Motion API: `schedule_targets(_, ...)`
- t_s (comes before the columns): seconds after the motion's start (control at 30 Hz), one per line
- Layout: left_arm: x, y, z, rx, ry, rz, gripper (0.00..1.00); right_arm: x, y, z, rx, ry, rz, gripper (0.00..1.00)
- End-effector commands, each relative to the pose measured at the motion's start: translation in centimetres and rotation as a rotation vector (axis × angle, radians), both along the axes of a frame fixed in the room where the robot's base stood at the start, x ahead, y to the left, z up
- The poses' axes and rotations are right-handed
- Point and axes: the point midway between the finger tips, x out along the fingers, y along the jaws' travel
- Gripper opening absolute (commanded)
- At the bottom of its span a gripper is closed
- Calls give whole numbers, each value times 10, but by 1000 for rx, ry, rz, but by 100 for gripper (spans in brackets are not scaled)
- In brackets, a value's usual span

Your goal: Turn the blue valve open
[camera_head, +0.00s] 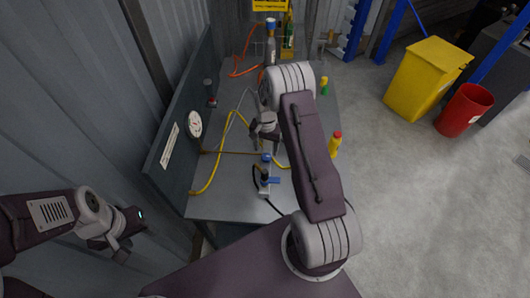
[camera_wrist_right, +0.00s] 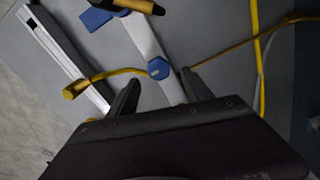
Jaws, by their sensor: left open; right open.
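The blue valve shows in the head view as a grey upright fitting with a blue knob (camera_head: 266,158) on top and a blue lever (camera_head: 272,181) lower down. It stands on the grey table. In the right wrist view a round blue knob (camera_wrist_right: 160,68) lies in line with the gap between the fingers, and a flat blue piece (camera_wrist_right: 97,18) shows at the upper left. My right gripper (camera_head: 264,132) is open and above the table, behind the valve in the head view. Its fingers (camera_wrist_right: 162,94) hold nothing. My left gripper (camera_head: 122,246) is open and empty, left of the table.
A panel with a round gauge (camera_head: 194,124) stands along the table's left side. Yellow hose (camera_head: 207,179) crosses the table (camera_head: 232,205). A yellow bottle (camera_head: 334,148) stands right of my right arm. A yellow bin (camera_head: 425,78) and red bucket (camera_head: 464,110) stand on the floor.

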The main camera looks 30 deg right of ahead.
Motion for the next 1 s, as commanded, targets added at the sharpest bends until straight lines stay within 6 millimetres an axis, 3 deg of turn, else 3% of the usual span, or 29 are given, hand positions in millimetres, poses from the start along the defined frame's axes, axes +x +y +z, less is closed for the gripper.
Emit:
schedule_targets(0.2,0,0,10,0,0,0,50,0,0,-35,0,1,0,59)
schedule_targets(0.53,0,0,11,0,0,0,50,1,0,-45,-1,-2,0,59)
schedule_targets(0.57,0,0,11,0,0,0,50,1,0,-45,0,-1,0,56)
schedule_targets(0.77,0,0,11,0,0,0,50,1,0,-44,-1,-2,0,0)
schedule_targets(1.0,0,0,9,0,0,0,50,1,0,-45,-1,-3,16,0)
